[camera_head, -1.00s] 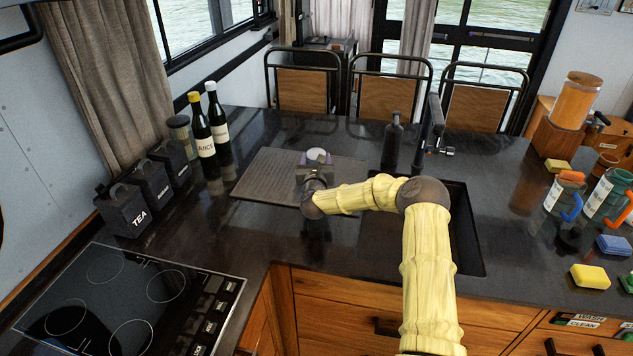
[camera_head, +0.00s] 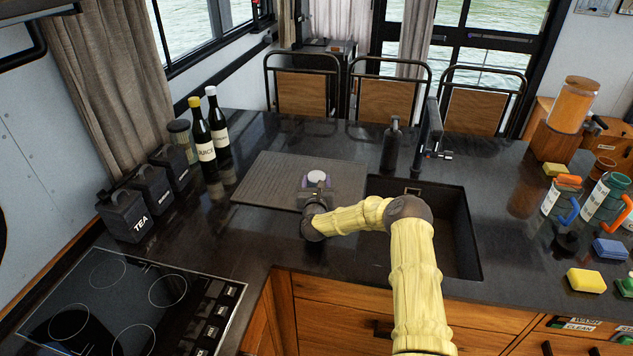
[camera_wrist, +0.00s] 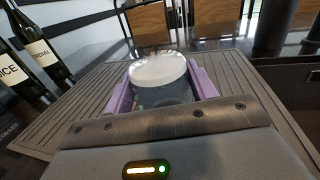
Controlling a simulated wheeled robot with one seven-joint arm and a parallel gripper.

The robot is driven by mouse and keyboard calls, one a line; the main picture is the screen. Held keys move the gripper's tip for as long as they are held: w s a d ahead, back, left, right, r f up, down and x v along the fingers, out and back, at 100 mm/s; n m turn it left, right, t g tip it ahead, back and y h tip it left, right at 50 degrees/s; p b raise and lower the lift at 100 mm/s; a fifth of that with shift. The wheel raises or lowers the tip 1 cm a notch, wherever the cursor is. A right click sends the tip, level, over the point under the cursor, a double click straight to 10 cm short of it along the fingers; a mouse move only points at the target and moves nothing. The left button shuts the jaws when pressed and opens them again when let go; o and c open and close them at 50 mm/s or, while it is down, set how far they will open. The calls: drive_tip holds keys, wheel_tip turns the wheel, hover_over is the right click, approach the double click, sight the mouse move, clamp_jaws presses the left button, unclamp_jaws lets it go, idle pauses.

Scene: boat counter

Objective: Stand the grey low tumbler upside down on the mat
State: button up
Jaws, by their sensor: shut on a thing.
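The grey low tumbler (camera_head: 316,177) is between the purple fingers of my gripper (camera_head: 317,184), over the right part of the ridged dark mat (camera_head: 265,180). In the wrist view the tumbler (camera_wrist: 160,88) has a pale round face on top and a grey see-through body below. It looks upright on its axis, with no clear tilt. My gripper (camera_wrist: 161,82) is shut on its sides. The tumbler's lower edge is hidden by my gripper, so I cannot tell whether it touches the mat.
The sink (camera_head: 455,225) lies right of the mat, with a dark soap bottle (camera_head: 392,145) and tap (camera_head: 432,130) behind. Two bottles (camera_head: 203,135) and dark canisters (camera_head: 125,213) stand left. The hob (camera_head: 130,300) is at front left. The mat's left part is bare.

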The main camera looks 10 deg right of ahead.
drive_tip(key=shift+f, duration=0.1)
drive_tip(key=o, duration=1.1)
drive_tip(key=shift+o, duration=0.2)
drive_tip(key=s+b, duration=0.1)
drive_tip(key=s, duration=0.3)
drive_tip(key=s+a+b, duration=0.1)
drive_tip(key=s, duration=0.3)
drive_tip(key=s+a+b, duration=0.1)
drive_tip(key=s, duration=0.3)
drive_tip(key=shift+a+b, duration=0.2)
drive_tip(key=shift+b, duration=0.15)
